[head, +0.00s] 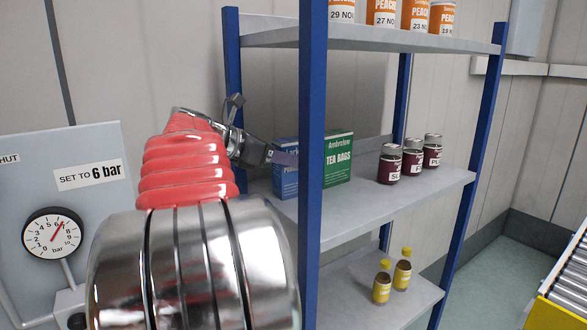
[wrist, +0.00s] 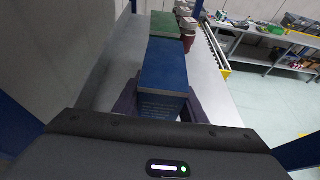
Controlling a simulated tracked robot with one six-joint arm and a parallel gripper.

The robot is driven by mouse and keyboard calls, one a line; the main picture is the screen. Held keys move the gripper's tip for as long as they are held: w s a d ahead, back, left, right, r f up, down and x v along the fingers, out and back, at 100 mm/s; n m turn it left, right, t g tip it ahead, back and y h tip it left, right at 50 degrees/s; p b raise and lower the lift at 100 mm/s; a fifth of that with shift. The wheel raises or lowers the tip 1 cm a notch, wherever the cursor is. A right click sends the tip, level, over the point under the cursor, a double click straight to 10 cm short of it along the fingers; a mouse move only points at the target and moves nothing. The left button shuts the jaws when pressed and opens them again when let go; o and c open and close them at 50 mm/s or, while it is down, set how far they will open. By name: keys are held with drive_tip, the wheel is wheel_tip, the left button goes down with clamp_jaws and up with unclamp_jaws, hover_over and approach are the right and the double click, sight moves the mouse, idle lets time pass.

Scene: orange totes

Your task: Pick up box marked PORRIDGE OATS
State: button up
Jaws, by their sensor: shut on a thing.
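A blue box (head: 287,182) stands on the middle shelf, partly hidden behind the blue front post. Its name cannot be read in either view, so I cannot confirm PORRIDGE OATS. In the wrist view the blue box (wrist: 164,75) lies between the two dark purple fingers of my gripper (wrist: 160,106), one on each side. My gripper is shut on it. In the head view my gripper (head: 284,158) reaches in from the left, with one finger showing at the box. I cannot tell whether the box touches the shelf.
A green TEA BAGS box (head: 338,158) stands right beside the blue box. Dark jars (head: 412,158) stand further right on the middle shelf (head: 350,215). Orange-labelled PEACH cans (head: 382,12) are above, yellow-capped bottles (head: 381,282) below. The blue post (head: 312,130) stands close to my gripper.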

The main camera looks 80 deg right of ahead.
sight(294, 144)
drive_tip(key=shift+r, duration=0.15)
drive_tip(key=shift+r, duration=1.65)
drive_tip(key=w+a, duration=0.3)
drive_tip(key=a, duration=0.5)
drive_tip(key=w+a, duration=0.3)
drive_tip(key=a, duration=0.5)
drive_tip(key=shift+w+a, duration=0.3)
drive_tip(key=shift+a, duration=0.1)
